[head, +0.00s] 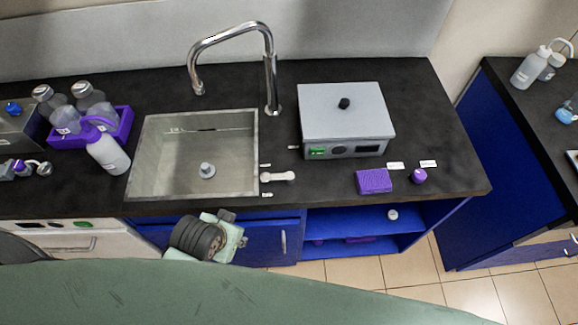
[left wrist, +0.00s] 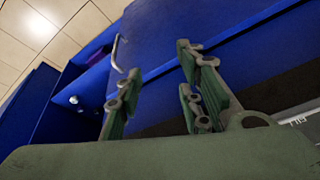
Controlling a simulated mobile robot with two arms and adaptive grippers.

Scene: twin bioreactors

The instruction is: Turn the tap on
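The chrome tap (head: 270,70) rises behind the sink, its curved spout reaching left over the basin. A small white lever (head: 278,176) lies on the counter just right of the sink, between small labels; it may be the tap's control. The steel sink (head: 143,160) looks empty apart from its drain fitting. My left gripper (head: 230,238) is below the counter's front edge, before the blue cabinet, lower and left of the lever. In the left wrist view its fingers (left wrist: 160,64) are apart with nothing between them. My right gripper is in neither view.
A grey box device (head: 345,112) stands right of the tap. A purple rack (head: 364,182) sits near the front edge. Bottles and a purple tray (head: 122,134) stand left of the sink. The blue cabinet's handle (left wrist: 115,53) is close to my left gripper.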

